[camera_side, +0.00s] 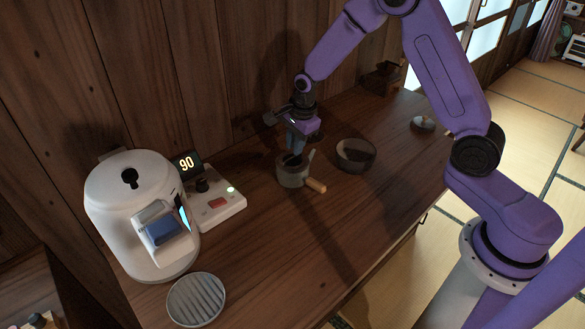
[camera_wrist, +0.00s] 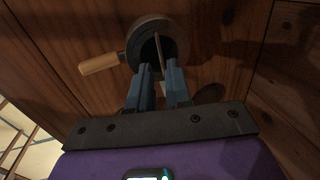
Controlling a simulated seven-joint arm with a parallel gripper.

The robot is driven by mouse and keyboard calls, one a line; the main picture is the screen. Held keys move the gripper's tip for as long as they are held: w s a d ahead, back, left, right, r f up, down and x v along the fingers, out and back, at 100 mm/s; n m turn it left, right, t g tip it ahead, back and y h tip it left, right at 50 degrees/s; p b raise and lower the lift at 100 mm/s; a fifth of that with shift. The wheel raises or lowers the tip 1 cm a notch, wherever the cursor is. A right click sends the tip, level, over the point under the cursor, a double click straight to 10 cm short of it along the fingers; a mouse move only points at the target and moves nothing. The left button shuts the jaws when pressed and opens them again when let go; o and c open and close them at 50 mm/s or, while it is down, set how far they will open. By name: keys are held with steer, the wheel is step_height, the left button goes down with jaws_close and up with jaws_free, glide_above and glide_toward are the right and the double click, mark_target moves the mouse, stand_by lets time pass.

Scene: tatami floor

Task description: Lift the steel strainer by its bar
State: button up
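A small round grey pot (camera_side: 291,178) with a short wooden handle (camera_side: 316,185) stands on the wooden counter. In the wrist view the pot's rim (camera_wrist: 137,36) surrounds a dark opening, and a thin light bar (camera_wrist: 158,46) runs across it. I take this as the strainer's bar; the strainer's body is hidden in the dark inside. My gripper (camera_side: 295,152) points down over the pot, its blue fingertips at about rim height. In the wrist view the gripper (camera_wrist: 159,68) is open, with a gap between the fingers and the bar's near end between or just beyond the tips.
A dark round bowl (camera_side: 356,154) stands close to the right of the pot. At left are a white machine (camera_side: 130,205), a scale-like unit reading 90 (camera_side: 215,205) and a slatted round tray (camera_side: 196,299). The wooden wall is close behind. The front counter is clear.

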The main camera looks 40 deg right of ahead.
mark_target(293, 157)
steer(key=shift+w+d+f, duration=0.1)
steer(key=shift+w+f, duration=0.1)
steer(key=shift+f, duration=0.7)
steer(key=shift+w+f, duration=0.2)
steer(key=shift+f, duration=0.7)
jaws_close()
